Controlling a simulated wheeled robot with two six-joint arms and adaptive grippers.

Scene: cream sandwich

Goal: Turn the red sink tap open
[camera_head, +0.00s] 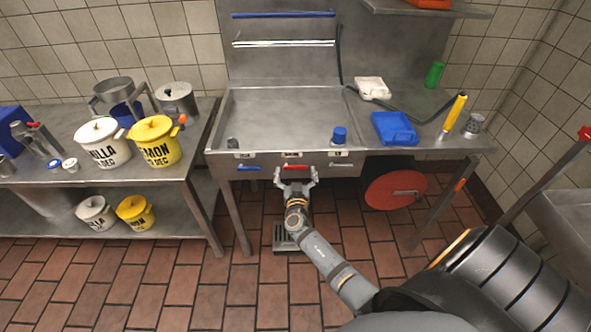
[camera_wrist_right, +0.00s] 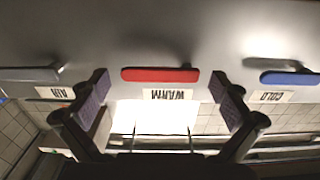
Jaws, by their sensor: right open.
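The red tap handle (camera_head: 296,167) is a short bar on the front edge of the steel sink unit, in the middle of a row of handles. It also shows in the right wrist view (camera_wrist_right: 160,74), lying level above a label reading WARM, upside down there. My right gripper (camera_head: 296,179) is open and empty just in front of the handle. In the right wrist view its fingers (camera_wrist_right: 160,92) stand on either side of the red bar, with clear gaps. I cannot tell whether the fingers reach its depth. My left gripper is not in view.
The sink basin (camera_head: 270,105) is above. A red hose reel (camera_head: 395,190) hangs below right. A side table (camera_head: 190,165) with pots stands left.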

